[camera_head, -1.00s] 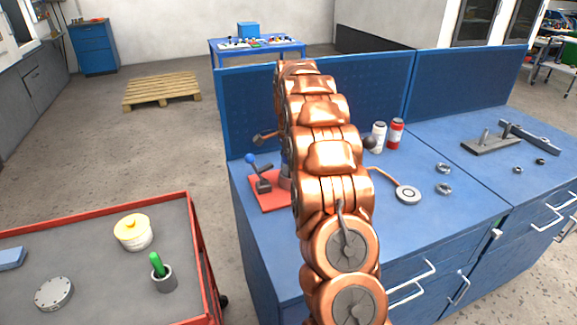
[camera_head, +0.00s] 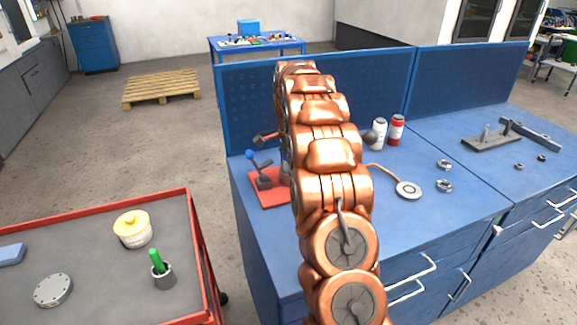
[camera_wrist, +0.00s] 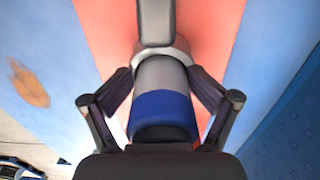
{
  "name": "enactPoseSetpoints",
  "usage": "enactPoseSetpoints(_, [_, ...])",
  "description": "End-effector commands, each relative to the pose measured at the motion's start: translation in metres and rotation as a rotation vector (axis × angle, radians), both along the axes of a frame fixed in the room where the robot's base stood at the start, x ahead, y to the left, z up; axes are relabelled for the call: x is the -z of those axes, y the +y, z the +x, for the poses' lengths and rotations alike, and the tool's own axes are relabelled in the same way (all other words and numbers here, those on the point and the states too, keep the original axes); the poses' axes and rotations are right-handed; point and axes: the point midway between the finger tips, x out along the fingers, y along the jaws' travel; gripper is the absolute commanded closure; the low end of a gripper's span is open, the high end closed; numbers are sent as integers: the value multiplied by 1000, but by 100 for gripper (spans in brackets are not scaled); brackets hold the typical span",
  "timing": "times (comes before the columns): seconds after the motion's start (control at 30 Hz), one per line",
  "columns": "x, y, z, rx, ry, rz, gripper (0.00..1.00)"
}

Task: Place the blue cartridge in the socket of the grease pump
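The blue cartridge (camera_wrist: 163,112), a grey cylinder with a wide blue band, is in the wrist view between the fingers of my gripper (camera_wrist: 160,92). Both pads appear to press on its sides. Its far end meets a pale grey collar (camera_wrist: 181,50), apparently the socket; I cannot tell how deep it sits. The grease pump (camera_head: 264,180) stands on a red plate (camera_head: 268,201) on the blue bench, with a blue-knobbed lever (camera_head: 249,155). In the head view my copper arm hides my gripper and most of the cartridge and socket.
A white can (camera_head: 379,133) and a red can (camera_head: 397,130) stand behind my arm. A round grey puck (camera_head: 409,189) with an orange cable and several nuts lie to the right.

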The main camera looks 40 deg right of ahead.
Motion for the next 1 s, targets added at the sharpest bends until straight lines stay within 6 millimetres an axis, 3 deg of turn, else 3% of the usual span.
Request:
enactPoseSetpoints(0.43, [-7, 0, 1, 0, -5, -2, 25])
enactPoseSetpoints(1.0, [-73, -2, 2, 0, -11, -6, 25])
